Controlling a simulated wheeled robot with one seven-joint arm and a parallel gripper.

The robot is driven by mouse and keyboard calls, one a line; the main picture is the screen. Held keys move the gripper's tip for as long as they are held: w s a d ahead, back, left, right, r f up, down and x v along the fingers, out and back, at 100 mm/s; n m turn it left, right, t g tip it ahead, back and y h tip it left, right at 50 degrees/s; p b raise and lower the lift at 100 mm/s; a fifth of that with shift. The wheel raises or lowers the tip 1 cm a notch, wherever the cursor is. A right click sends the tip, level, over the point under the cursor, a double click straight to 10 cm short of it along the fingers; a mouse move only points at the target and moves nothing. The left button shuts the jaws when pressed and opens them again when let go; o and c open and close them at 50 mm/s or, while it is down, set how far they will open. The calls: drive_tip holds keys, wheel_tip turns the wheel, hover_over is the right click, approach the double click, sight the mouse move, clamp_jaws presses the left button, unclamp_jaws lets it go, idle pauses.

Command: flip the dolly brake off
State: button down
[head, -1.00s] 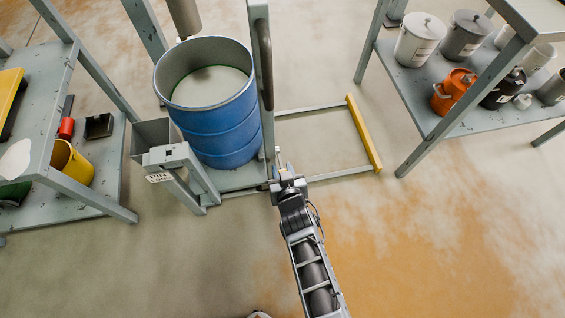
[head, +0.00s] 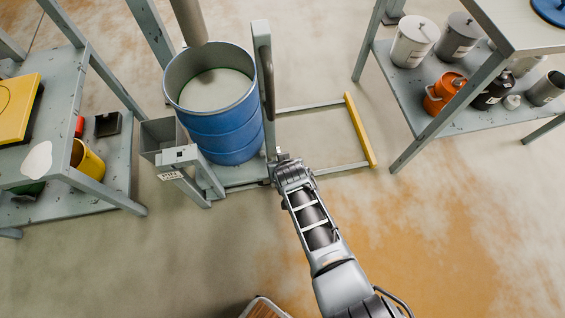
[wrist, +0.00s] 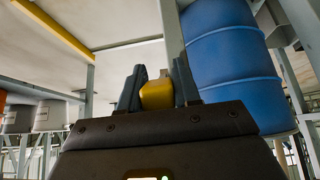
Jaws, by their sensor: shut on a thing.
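My gripper (wrist: 157,88) is shut on a small yellow block (wrist: 157,95), seen between its two dark fingers in the wrist view. The block looks like the brake's handle or pedal; its far end and joint are hidden. In the head view my gripper (head: 280,160) is low beside the foot of the grey upright post (head: 262,90), largely covered by my own wrist. The dolly's grey rails (head: 342,170) run right to a yellow end bar (head: 360,130). A blue drum (head: 225,135) stands upright just left of the post and also shows in the wrist view (wrist: 232,60).
A grey post with a box (head: 160,140) stands left of the drum. A grey bench (head: 110,195) with bins is at left; a shelf table (head: 410,110) with cans and jugs is at right. The floor in front is open.

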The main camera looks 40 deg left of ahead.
drive_tip(key=shift+w, duration=0.1)
drive_tip(key=c, duration=0.9)
unclamp_jaws()
drive_tip(key=p+v, duration=0.4)
drive_tip(key=v, duration=0.2)
drive_tip(key=shift+a, duration=0.15)
drive_tip(key=shift+p+v, duration=0.5)
drive_tip(key=shift+v, duration=0.5)
drive_tip(key=shift+f, duration=0.1)
